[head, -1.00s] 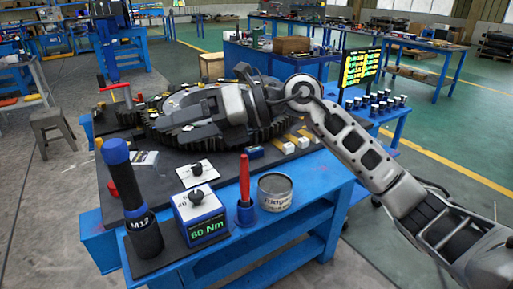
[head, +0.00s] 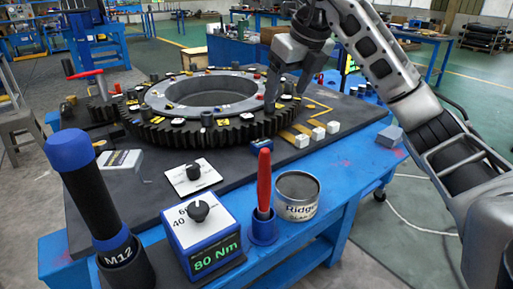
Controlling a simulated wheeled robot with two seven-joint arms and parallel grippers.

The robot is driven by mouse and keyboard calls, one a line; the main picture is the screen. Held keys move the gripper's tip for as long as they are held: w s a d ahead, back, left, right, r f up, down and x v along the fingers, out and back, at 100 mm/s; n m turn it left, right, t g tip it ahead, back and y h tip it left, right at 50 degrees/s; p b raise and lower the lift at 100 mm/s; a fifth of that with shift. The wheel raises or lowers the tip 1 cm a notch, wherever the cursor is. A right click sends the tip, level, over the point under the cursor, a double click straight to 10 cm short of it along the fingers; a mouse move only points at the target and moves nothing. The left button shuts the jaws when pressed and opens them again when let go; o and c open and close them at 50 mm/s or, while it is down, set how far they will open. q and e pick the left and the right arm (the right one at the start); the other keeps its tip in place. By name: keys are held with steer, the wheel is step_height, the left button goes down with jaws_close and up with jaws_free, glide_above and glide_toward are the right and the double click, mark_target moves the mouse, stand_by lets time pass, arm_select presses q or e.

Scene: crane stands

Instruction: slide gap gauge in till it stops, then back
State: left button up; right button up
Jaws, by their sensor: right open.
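A large dark toothed ring (head: 170,132) with a grey inner ring (head: 200,92) lies flat on the dark bench mat. My right gripper (head: 288,92) is open and points down at the right side of the toothed ring, with nothing seen between its fingers. A small blue block (head: 268,144) lies on the mat just below it, by the ring's front right edge. I cannot tell for certain which piece is the gap gauge. My left gripper is out of view.
Along the front stand a blue-capped M12 tool (head: 85,185), a torque box (head: 203,240) reading 80 Nm, a red-handled tool (head: 264,180) in a blue holder, and a tin (head: 297,196). White blocks (head: 318,134) sit at right.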

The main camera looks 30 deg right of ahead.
mark_target(264, 143)
arm_select(q)
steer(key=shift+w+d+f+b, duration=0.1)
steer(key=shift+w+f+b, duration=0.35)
steer(key=shift+b, duration=0.25)
arm_select(e)
steer(key=x, duration=1.7)
steer(key=shift+w+f, duration=0.15)
steer(key=shift+f, duration=0.15)
